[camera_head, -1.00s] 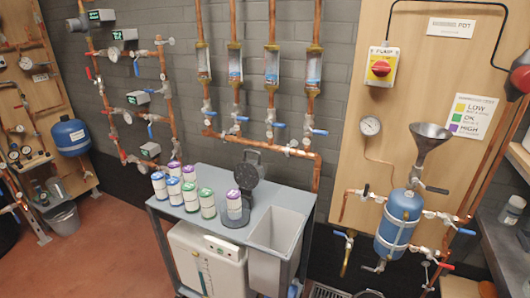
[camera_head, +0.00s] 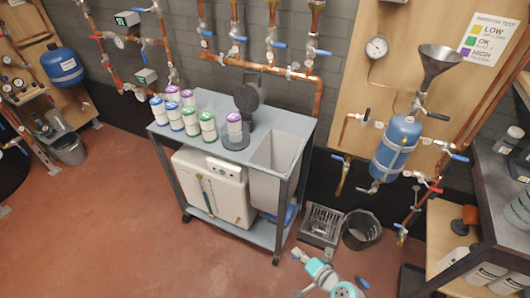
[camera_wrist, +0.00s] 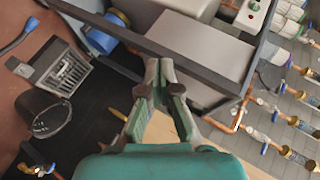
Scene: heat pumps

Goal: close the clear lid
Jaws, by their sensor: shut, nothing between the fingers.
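No plainly clear lid can be made out. In the head view a dark round plate (camera_head: 247,98) stands upright at the back of a small round stand on the grey cart (camera_head: 210,102). I cannot tell whether this plate is the clear lid. A white can with a purple top (camera_head: 234,127) stands on the round base in front of it. My gripper (camera_wrist: 158,66) is shut and empty in the wrist view, with the cart's dark frame and grey basin beyond its tips. My teal and grey arm shows at the bottom of the head view, low in front of the cart.
Several colour-topped cans (camera_head: 190,122) stand on the cart's left side. A grey basin (camera_head: 277,152) is set into its right side. A metal grated box (camera_head: 322,225) and a black bucket (camera_head: 362,230) stand on the floor to the right. Red floor at left is open.

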